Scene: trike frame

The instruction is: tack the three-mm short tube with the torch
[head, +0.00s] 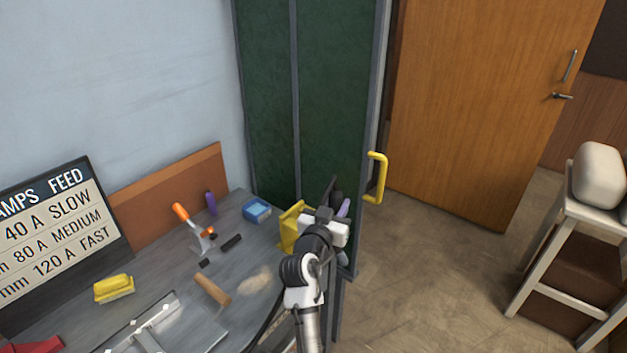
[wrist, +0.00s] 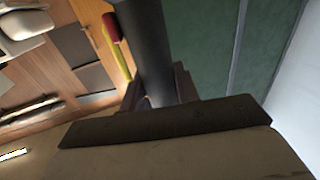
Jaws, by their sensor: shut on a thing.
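My gripper (head: 333,205) is at the right end of the bench, in front of the green curtain panels. In the wrist view its jaws (wrist: 157,96) are shut on a dark grey cylindrical thing (wrist: 152,40), which looks like the torch; its far end is out of that view. In the head view a dark piece (head: 328,188) shows above the gripper. A silvery metal piece (head: 150,325) lies on a plate at the bottom left of the bench. I cannot tell which piece is the three-mm short tube.
A sign (head: 60,225) lists amps and feed. The bench holds a yellow block (head: 113,288), an orange-handled tool (head: 190,225), a wooden cylinder (head: 212,290), a blue box (head: 257,209) and a yellow bracket (head: 293,226) beside my gripper. A yellow handle (head: 377,178) stands out nearby.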

